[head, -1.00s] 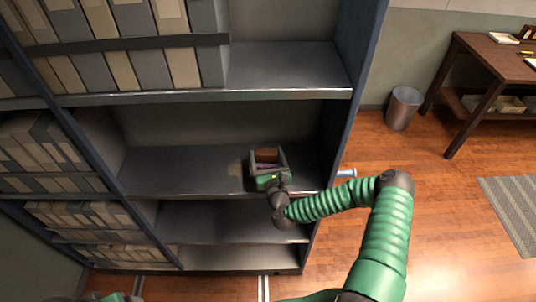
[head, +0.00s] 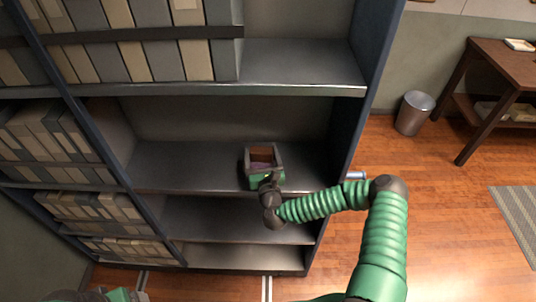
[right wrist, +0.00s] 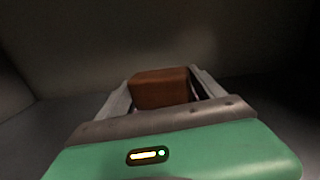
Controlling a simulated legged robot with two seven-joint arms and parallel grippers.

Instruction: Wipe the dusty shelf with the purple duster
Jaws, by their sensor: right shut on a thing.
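The shelf (head: 180,163) is a dark grey board in the middle bay of the bookcase, with a dull surface. My right gripper (head: 263,150) is over this shelf, right of its middle. It is shut on the duster (head: 262,165), of which a brown part and a little purple show between the fingers. Whether the duster touches the board cannot be told. A green part of my left arm shows at the bottom left edge; its fingers cannot be made out.
Box files (head: 150,45) fill the left of the shelf above, and more fill the bays at left. A blue upright (head: 365,95) bounds the shelf at right. A metal bin (head: 414,112) and a wooden desk (head: 505,65) stand on the floor at right.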

